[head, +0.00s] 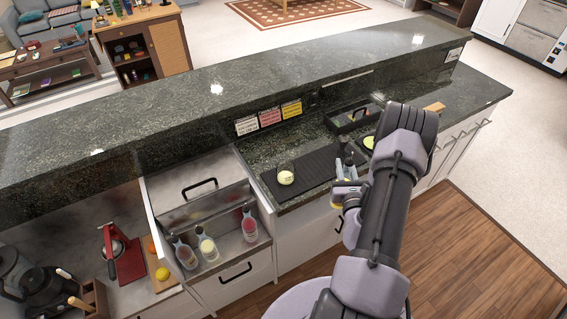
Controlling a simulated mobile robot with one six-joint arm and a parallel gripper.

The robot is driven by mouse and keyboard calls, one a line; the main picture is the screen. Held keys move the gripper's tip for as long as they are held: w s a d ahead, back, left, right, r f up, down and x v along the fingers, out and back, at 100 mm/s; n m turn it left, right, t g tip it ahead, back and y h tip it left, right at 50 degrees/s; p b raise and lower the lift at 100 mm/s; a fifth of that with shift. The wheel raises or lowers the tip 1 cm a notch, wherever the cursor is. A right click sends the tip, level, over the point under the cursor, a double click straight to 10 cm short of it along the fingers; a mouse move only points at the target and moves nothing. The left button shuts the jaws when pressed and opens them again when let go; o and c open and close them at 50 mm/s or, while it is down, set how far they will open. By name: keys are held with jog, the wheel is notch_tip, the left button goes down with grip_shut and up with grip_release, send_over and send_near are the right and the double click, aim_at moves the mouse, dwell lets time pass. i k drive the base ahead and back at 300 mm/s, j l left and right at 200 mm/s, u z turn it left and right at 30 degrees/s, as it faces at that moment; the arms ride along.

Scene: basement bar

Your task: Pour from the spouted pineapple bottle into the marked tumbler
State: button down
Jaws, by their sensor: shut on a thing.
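My gripper (347,194) is over the counter's front edge, right of the black mat, and my own arm covers much of it. It is shut on the spouted pineapple bottle (337,206). Only a little yellow of the bottle shows beside the wrist, and its spout and tilt cannot be made out. A small clear tumbler (285,175) with a pale yellow-green patch stands on the black mat (309,172), left of my gripper and apart from it. Any mark on the tumbler is too small to tell.
Several spouted bottles (208,248) stand in the open metal well (230,263) left of the mat. A black caddy (352,117) stands behind my arm. Coloured cards (270,117) line the raised ledge. A red press (121,255) stands far left.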

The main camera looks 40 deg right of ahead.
aim_at(285, 168)
jog(key=i, duration=0.85)
